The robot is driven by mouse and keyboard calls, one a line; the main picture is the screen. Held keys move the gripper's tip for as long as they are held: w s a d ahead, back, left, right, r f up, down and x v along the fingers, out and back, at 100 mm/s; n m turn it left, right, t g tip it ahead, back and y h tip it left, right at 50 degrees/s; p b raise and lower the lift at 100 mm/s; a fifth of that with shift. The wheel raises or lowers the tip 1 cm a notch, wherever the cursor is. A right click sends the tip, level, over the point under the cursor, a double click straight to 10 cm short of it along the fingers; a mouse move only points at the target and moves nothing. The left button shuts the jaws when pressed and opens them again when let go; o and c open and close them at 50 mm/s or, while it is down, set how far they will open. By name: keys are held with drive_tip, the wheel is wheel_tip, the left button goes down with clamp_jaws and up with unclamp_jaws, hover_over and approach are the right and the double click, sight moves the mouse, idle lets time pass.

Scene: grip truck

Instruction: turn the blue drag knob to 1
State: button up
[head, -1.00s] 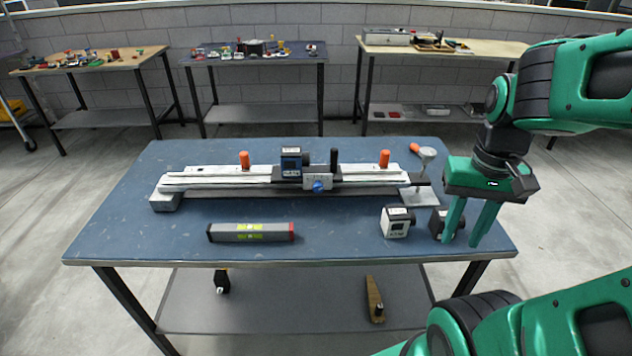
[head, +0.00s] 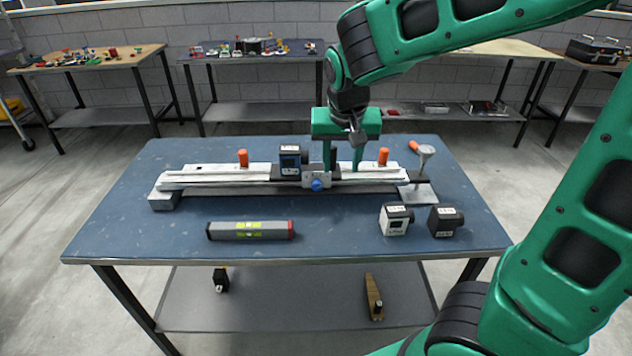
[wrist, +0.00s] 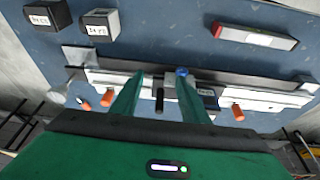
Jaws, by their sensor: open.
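The blue drag knob (head: 317,185) sits on the front of a silver plate on the carriage of a long white rail (head: 220,178). In the wrist view the blue knob (wrist: 182,72) shows just beyond the tip of the right-hand finger. My gripper (head: 344,168) is open and empty, fingers pointing down over the rail, just behind and right of the knob. In the wrist view my gripper (wrist: 158,80) has the black post (wrist: 159,100) between its fingers. Any marks around the knob are too small to read.
Orange handles (head: 243,158) and (head: 383,157) stand on the rail. A labelled block (head: 290,160) sits on the carriage. A grey bar (head: 250,230) and two small boxes, one light (head: 396,219) and one dark (head: 445,221), lie in front. The blue tabletop (head: 340,235) is clear between them.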

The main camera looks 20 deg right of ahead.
approach(317, 183)
drive_tip(key=s+r, duration=0.1)
drive_tip(key=shift+t, duration=0.4)
drive_tip(key=x, duration=1)
drive_tip(key=shift+f, duration=0.2)
drive_tip(key=shift+c, duration=0.6)
drive_tip(key=c, duration=0.9)
drive_tip(key=shift+d, duration=0.1)
